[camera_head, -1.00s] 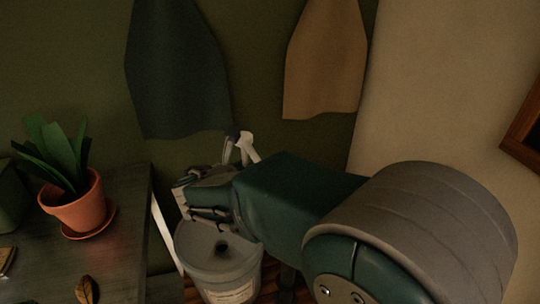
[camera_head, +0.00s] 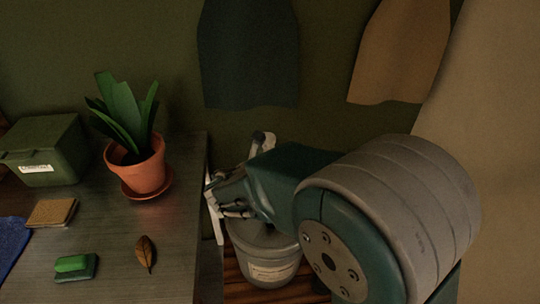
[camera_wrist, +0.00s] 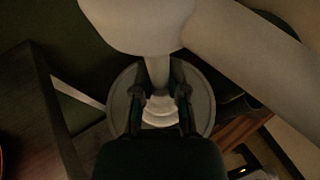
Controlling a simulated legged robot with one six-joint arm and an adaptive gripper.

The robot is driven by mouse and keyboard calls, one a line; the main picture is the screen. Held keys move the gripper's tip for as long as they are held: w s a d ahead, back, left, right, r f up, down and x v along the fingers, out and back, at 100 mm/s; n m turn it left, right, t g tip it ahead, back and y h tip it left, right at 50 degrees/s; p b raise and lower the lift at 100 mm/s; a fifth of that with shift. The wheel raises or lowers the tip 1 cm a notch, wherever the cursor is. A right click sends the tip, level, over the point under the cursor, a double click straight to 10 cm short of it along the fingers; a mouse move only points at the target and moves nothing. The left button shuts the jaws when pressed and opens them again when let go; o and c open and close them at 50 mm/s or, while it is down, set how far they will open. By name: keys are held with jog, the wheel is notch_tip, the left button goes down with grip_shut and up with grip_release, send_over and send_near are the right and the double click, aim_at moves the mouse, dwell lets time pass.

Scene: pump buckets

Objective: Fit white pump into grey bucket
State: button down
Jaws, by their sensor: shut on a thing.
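The white pump shows large in the wrist view, its head (camera_wrist: 140,22) at the top and its narrow stem (camera_wrist: 158,72) between my fingers. My gripper (camera_wrist: 160,95) is shut on the pump at the stem. A pale stepped collar shows below, between the fingers. The grey bucket (camera_head: 272,271) stands on the floor beside the table; its round lid rim (camera_wrist: 207,112) surrounds the fingers in the wrist view. In the head view my gripper (camera_head: 228,198) is over the bucket and hides the lid's hole. I cannot tell whether the pump touches the lid.
A dark table (camera_head: 185,235) stands left of the bucket. On it are a potted plant (camera_head: 137,165), a green box (camera_head: 45,150), a brown leaf (camera_head: 145,252) and a green sponge (camera_head: 75,264). Two aprons hang on the wall behind, one dark (camera_head: 250,55) and one tan (camera_head: 405,50).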

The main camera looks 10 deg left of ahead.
jog(key=shift+d+f, duration=0.25)
jog(key=shift+f, duration=0.15)
jog(key=shift+d+f, duration=0.9)
jog(key=shift+d, duration=0.2)
jog(key=shift+f, duration=0.35)
jog(key=a+f, duration=0.1)
jog(key=f, duration=0.2)
jog(key=shift+a+f, duration=0.1)
jog(key=shift+a, duration=0.3)
notch_tip(320, 180, down, 14)
jog(key=shift+d, duration=0.4)
jog(key=shift+f, duration=0.25)
jog(key=c, duration=0.6)
grip_release()
